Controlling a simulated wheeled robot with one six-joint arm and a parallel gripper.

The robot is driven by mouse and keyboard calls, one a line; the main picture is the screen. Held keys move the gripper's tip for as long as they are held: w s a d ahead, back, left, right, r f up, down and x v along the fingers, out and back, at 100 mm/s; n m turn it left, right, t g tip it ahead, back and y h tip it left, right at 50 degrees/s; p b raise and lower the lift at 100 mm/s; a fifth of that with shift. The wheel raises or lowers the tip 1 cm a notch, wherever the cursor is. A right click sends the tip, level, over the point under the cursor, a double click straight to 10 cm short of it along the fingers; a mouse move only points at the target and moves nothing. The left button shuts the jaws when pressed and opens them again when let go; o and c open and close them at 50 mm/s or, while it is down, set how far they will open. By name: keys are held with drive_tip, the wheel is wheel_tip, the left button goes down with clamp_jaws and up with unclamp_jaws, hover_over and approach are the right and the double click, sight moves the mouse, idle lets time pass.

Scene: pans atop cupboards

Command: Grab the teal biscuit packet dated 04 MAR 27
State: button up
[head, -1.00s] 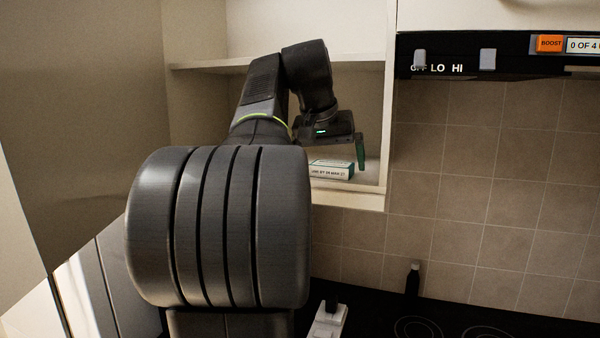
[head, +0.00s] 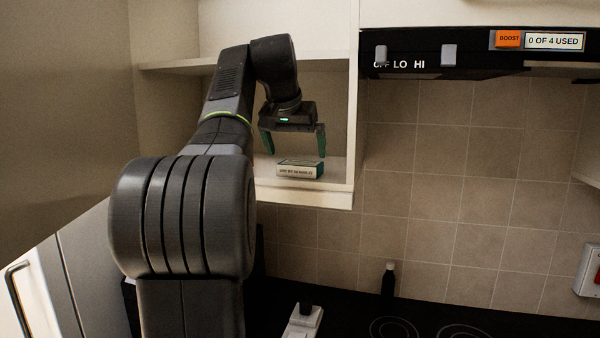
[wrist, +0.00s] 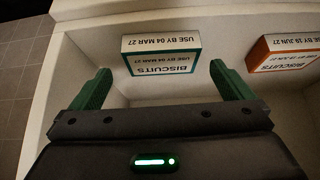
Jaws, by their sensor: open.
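The teal biscuit packet (wrist: 161,56) lies in the cupboard, its label reading "USE BY 04 MAR 27" upside down in the wrist view. In the head view the packet (head: 300,169) rests on the lower shelf near its front edge. My gripper (wrist: 160,78) is open and empty. Its two green fingers point toward the packet, one to each side, and the packet appears just beyond the fingertips in the wrist view. In the head view my gripper (head: 294,151) is above the packet.
An orange packet (wrist: 285,52) marked "19 JUN 27" sits beside the teal one in the wrist view. The cupboard's side wall (head: 353,110) stands close to the right, and a shelf (head: 175,66) runs above. A dark bottle (head: 388,280) stands on the hob below.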

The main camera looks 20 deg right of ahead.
sight(299, 163)
drive_tip(key=x, duration=0.6)
drive_tip(key=shift+w+r, duration=0.15)
drive_tip(key=c, duration=0.8)
drive_tip(key=shift+o, duration=0.2)
